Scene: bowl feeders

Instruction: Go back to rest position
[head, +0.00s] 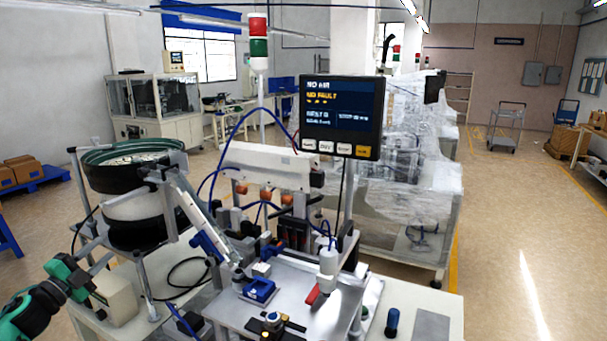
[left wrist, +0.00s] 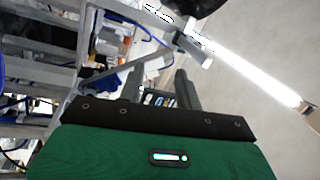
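My left gripper (head: 98,267) is at the lower left of the head view, at the end of my green and black arm. It is beside the bowl feeder's stand, above the left end of the white table. In the left wrist view its two dark fingers (left wrist: 160,85) stand apart with nothing held between them. Frame bars and small parts show beyond the fingers. My right gripper is in neither view.
The bowl feeder (head: 135,205) stands on metal legs close to my left gripper. The workstation's metal plate (head: 290,297) and a monitor (head: 341,117) are at the middle. Open floor (head: 530,245) lies to the right.

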